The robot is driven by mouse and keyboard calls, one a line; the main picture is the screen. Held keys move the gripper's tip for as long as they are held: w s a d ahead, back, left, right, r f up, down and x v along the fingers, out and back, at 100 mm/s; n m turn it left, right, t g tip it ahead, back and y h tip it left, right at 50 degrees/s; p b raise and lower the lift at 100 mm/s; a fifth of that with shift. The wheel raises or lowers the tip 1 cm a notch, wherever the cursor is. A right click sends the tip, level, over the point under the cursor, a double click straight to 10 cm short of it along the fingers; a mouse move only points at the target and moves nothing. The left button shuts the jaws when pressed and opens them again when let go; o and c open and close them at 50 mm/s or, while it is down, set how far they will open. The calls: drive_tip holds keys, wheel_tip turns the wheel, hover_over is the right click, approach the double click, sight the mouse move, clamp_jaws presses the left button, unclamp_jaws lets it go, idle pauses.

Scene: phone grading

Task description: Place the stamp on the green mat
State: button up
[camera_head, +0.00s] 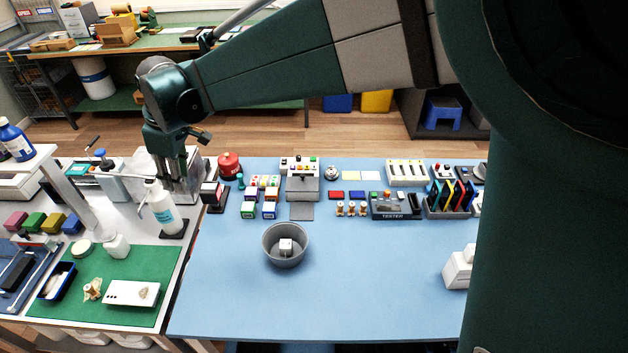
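The green mat (75,312) lies on the white table at the lower left, with several items on it. Small wooden-handled pieces that look like stamps (351,209) stand in a row on the blue table, below a red pad (336,195) and a blue pad (356,195). I cannot tell which one the task means. My gripper (184,190) points down near the seam between the two tables, behind the white bottle and left of a red-and-black item. It is far left of the wooden pieces. Its fingertips are small and partly hidden, so its opening and any held thing are unclear.
A white bottle (163,208) stands in front of my gripper. A red-and-black item (214,196) is just right. A white plate (132,293) and a blue tray (58,282) take up mat space. A grey bowl (272,240) holds a white cube. The blue table's front is clear.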

drive_tip(key=s+d+r+m+t, duration=0.1)
drive_tip(key=d+r+m, duration=0.15)
drive_tip(key=d, duration=0.85)
drive_tip(key=d+r+m+t, duration=0.1)
drive_tip(key=d+r+m, duration=0.15)
drive_tip(key=d, duration=0.85)
drive_tip(key=s+d+r+m+t, duration=0.1)
drive_tip(key=d+r+m, duration=0.15)
drive_tip(key=d, duration=0.85)
drive_tip(key=s+d+f+m+t, duration=0.1)
drive_tip(key=s+d+f+m, duration=0.1)
drive_tip(key=s+d, duration=0.3)
drive_tip(key=s+d+f+m+t+h, duration=0.1)
drive_tip(key=s+d+m, duration=0.3)
drive_tip(key=d, duration=0.8)
drive_tip(key=s+d+f+m+h, duration=0.1)
drive_tip(key=s+d+f+m, duration=0.2)
drive_tip(key=s+d, duration=0.3)
drive_tip(key=shift+s+d+f+t, duration=0.3)
drive_tip(key=shift+d+f+t, duration=0.1)
drive_tip(key=shift+d, duration=0.8)
drive_tip(key=shift+f, duration=0.15)
